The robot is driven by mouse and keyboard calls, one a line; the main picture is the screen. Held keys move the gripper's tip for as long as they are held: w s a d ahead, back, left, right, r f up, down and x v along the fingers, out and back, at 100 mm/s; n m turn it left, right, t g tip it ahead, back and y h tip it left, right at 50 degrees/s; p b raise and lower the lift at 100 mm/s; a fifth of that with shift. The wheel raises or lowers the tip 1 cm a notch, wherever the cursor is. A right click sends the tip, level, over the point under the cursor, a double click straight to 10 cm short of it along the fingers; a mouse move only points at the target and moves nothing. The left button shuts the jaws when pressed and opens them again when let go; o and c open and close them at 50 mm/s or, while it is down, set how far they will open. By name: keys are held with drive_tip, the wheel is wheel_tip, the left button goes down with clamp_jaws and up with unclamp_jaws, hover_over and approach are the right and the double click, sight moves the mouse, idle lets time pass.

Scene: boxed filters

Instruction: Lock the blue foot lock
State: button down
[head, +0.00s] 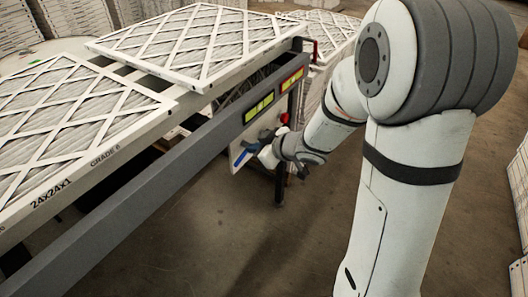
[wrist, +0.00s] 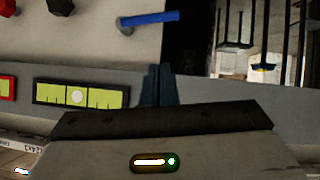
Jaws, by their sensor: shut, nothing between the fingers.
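The blue foot lock is a blue lever on a pale plate below the grey rail. It shows in the head view (head: 242,155) and near the top of the wrist view (wrist: 150,19), lying nearly level there with a grey pivot at its left end. My gripper (wrist: 158,70) has its two dark fingers together with nothing between them. In the wrist view the fingertips are apart from the lever, in front of the grey rail. In the head view my gripper (head: 266,153) is beside the lever, partly hidden by my wrist.
The grey rail (head: 150,185) carries yellow-green level strips (head: 258,108). A red knob (head: 285,118) sits near the plate (head: 262,130). Boxed filters (head: 200,45) lie on top of the frame. A dark post (head: 280,188) stands close by. Open floor (head: 215,235) lies in front.

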drive_tip(key=w+a+f+b, duration=0.2)
drive_tip(key=w+a+f, duration=0.1)
drive_tip(key=f, duration=0.3)
drive_tip(key=shift+w+f, duration=0.2)
drive_tip(key=shift+w, duration=0.1)
